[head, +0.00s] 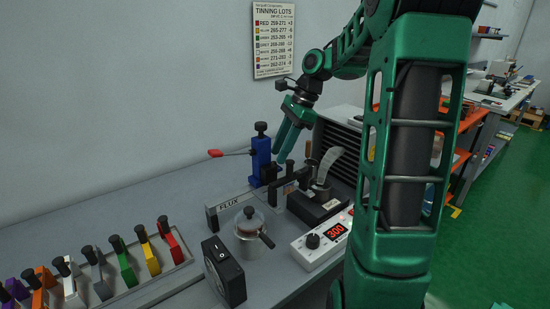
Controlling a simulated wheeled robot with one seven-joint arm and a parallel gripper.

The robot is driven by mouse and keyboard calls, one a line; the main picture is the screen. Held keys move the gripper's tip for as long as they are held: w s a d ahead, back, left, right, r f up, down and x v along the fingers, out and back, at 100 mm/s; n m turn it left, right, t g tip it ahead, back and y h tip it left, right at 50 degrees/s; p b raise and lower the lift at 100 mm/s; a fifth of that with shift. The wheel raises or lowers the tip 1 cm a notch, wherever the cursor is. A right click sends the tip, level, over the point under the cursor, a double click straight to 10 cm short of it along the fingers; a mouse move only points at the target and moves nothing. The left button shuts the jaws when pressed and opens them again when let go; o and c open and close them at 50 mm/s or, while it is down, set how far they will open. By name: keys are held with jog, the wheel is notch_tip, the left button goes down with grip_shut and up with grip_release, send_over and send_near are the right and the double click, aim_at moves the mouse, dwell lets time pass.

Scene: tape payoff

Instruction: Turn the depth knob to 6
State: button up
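No label reading depth can be made out. A black knob (261,128) tops the blue upright stand (261,158), which has a lever with a red tip (215,153) reaching left. Another black knob (313,241) is on the white control box (322,243), beside a red display reading 300. My green gripper (281,156) points down just right of the blue stand, its fingertips lower than the stand's top knob. Whether it touches the stand, and how far apart its fingers are, cannot be told. I see nothing held in it.
A FLUX holder (231,206) and a lidded jar (249,236) stand left of the control box. A black switch unit (223,270) is at the front. A rack of coloured clamps (182,267) lies left. A black device (318,203) sits behind the box. My arm hides part of the right side.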

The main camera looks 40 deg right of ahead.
jog(key=shift+x, duration=1.35)
